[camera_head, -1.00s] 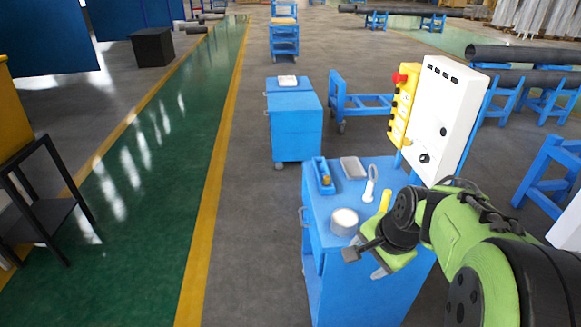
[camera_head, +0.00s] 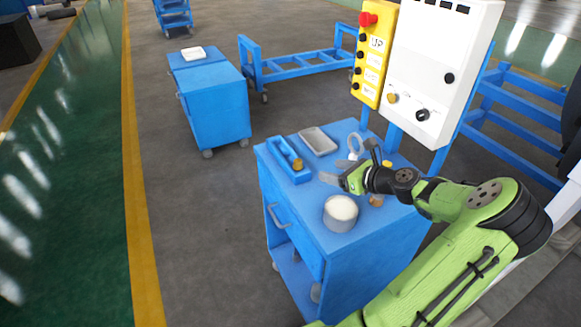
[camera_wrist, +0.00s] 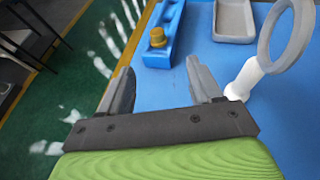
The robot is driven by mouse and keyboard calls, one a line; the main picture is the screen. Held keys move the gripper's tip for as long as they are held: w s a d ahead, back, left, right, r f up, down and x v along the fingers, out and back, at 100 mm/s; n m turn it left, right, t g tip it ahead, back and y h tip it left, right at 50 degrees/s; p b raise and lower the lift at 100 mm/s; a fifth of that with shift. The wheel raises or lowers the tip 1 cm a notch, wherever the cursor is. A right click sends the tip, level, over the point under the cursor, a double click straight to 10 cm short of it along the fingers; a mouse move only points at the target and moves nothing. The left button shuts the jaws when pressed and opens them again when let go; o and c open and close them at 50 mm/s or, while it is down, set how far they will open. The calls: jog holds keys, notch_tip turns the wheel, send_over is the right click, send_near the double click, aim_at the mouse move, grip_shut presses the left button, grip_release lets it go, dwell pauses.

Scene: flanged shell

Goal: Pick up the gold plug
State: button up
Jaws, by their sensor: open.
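The gold plug (camera_head: 297,164) sits in a long blue holder (camera_head: 281,155) at the left of the blue cabinet top. In the wrist view the plug (camera_wrist: 157,38) stands in the holder (camera_wrist: 163,52), ahead of the fingertips and between their lines. My gripper (camera_head: 332,170) is open and empty, over the cabinet top to the right of the holder. In the wrist view both fingers of my gripper (camera_wrist: 159,68) are spread apart, and neither touches the plug. The plug's lower part is hidden in the holder.
On the cabinet top (camera_head: 315,205) are a grey tray (camera_head: 318,141), a round white-topped tin (camera_head: 340,213) and a white stand with a ring (camera_wrist: 244,80). A control panel (camera_head: 440,70) rises behind. Another blue cabinet (camera_head: 212,100) stands beyond open floor.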

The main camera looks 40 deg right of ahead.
jog(key=b, duration=0.2)
send_near(302, 164)
jog(key=x, duration=0.4)
jog(key=shift+w+d+f, duration=0.1)
jog(key=shift+d+f, duration=0.05)
jog(key=shift+f, duration=0.1)
jog(key=b+x, duration=0.1)
jog(key=x, duration=0.4)
jog(key=shift+a+b, duration=0.2)
jog(key=shift+b, duration=0.15)
jog(key=shift+r, duration=0.15)
jog(key=shift+c, duration=0.5)
jog(key=c, duration=1)
notch_tip(302, 164, up, 10)
jog(key=p, duration=0.4)
